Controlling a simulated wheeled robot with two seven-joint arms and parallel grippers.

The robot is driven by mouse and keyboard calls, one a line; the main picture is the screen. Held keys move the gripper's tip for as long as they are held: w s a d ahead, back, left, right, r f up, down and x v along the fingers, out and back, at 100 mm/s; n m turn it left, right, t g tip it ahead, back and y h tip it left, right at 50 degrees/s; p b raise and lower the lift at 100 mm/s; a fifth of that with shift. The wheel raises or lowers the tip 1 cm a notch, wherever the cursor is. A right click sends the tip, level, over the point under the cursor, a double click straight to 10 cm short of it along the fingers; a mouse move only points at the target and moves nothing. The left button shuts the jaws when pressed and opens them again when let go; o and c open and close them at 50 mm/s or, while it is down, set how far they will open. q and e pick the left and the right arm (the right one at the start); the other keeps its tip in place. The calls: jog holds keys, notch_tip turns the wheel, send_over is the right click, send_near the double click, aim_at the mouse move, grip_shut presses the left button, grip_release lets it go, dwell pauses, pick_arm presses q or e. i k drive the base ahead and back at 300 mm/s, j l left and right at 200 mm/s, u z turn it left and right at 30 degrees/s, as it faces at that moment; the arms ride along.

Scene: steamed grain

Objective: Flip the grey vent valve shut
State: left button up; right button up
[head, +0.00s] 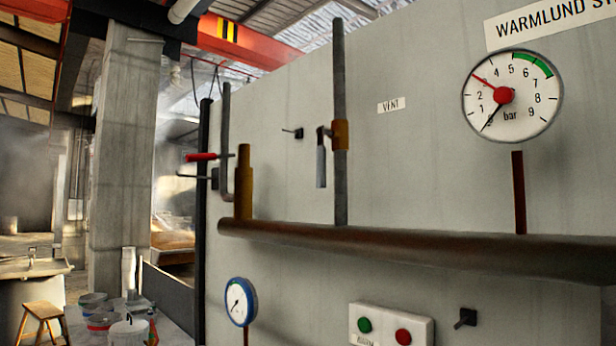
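The grey vent valve lever (321,163) hangs straight down, beside and parallel to the vertical grey pipe. Its brass body (341,135) sits on that pipe, above the horizontal brown pipe. A small white VENT label (391,105) is on the grey panel to the right of the valve. Neither of my grippers shows in the head view.
A brown pipe (420,250) runs across the panel (430,170). A red-handled lever (200,157) and a brass fitting (243,185) are at the left. A large gauge (530,100), a blue-rimmed gauge (240,301) and a button box (390,326) are on the panel.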

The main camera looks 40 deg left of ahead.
aim_at(321, 132)
jog(key=u, duration=1.1)
